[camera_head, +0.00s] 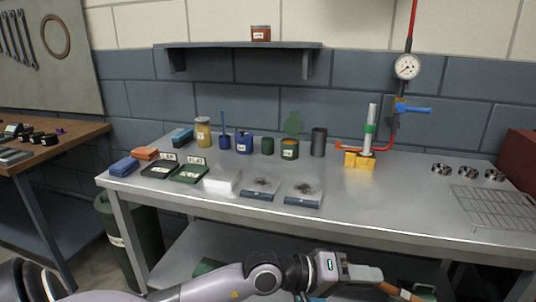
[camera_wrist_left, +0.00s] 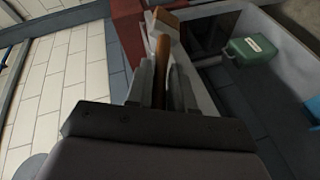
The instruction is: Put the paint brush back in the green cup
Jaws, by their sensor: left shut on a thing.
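My left gripper (camera_head: 378,278) is low at the bottom of the head view, in front of the bench and below its top. It is shut on a slim brown wooden thing, which looks like the paint brush; it shows between the fingers in the left wrist view (camera_wrist_left: 164,52). A small dark green cup (camera_head: 267,146) stands upright toward the back of the bench, well away from the gripper. My right gripper is not in view.
The bench (camera_head: 395,205) has clear room in its middle right. A blue jug (camera_head: 244,143), yellow jar (camera_head: 203,131) and dark cylinder (camera_head: 318,142) stand near the cup. Trays lie in front. A yellow-based stand (camera_head: 359,159) and a wire rack (camera_head: 495,207) are to the right.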

